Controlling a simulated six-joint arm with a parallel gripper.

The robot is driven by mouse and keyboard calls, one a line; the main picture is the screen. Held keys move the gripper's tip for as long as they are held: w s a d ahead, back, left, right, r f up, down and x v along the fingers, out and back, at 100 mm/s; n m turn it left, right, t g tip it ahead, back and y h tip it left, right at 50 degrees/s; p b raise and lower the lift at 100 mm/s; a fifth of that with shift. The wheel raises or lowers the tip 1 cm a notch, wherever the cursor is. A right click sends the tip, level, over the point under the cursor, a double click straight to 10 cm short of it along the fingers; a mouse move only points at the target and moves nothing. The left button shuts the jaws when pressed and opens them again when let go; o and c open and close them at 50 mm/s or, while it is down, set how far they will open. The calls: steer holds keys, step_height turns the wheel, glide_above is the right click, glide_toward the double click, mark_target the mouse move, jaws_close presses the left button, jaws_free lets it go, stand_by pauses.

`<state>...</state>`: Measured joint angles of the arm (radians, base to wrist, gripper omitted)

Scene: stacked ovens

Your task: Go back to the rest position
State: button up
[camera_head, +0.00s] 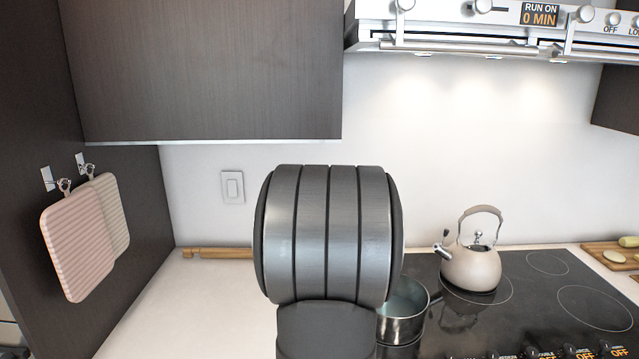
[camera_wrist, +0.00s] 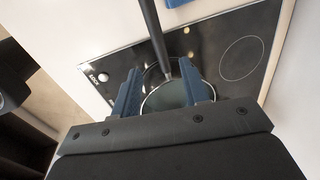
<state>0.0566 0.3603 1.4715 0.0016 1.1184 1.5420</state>
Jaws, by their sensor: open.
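My gripper (camera_wrist: 163,92) shows in the wrist view with its two blue fingers apart and nothing between the tips that I can see held. Beyond the fingers is a pot (camera_wrist: 165,99) on the black cooktop (camera_wrist: 112,62), its dark handle pointing up in the picture. The fingers cover the pot's sides, and I cannot tell how far they are from it. In the head view my grey arm fills the centre and hides my gripper. The pot (camera_head: 402,327) shows partly behind my arm, on the left part of the cooktop (camera_head: 540,290).
A beige kettle (camera_head: 472,266) stands on the cooktop. A dark cabinet (camera_head: 205,70) and a range hood (camera_head: 490,30) hang above. Two pads (camera_head: 77,240) hang on the left wall. A cutting board (camera_head: 610,254) with food lies at the right.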

steer(key=f, duration=0.3)
steer(key=w+f, duration=0.1)
steer(key=f, duration=0.4)
steer(key=shift+w+f, duration=0.25)
steer(key=shift+f, duration=0.05)
steer(key=shift+w+r, duration=0.15)
steer(key=shift+w, duration=0.05)
step_height(320, 180, up, 4)
steer(key=shift+s+f, duration=0.1)
steer(key=shift+f, duration=0.15)
steer(key=s+d+r, duration=0.7)
steer(key=d, duration=0.3)
steer(key=w+a, duration=0.1)
steer(key=a, duration=3.5)
steer(key=shift+a+f, duration=0.15)
steer(key=shift+f, duration=0.25)
steer(key=w+d, duration=0.2)
steer(key=d, duration=1.8)
steer(key=shift+w+d+r, duration=0.15)
steer(key=shift+w+d, duration=0.1)
steer(key=shift+w, duration=0.15)
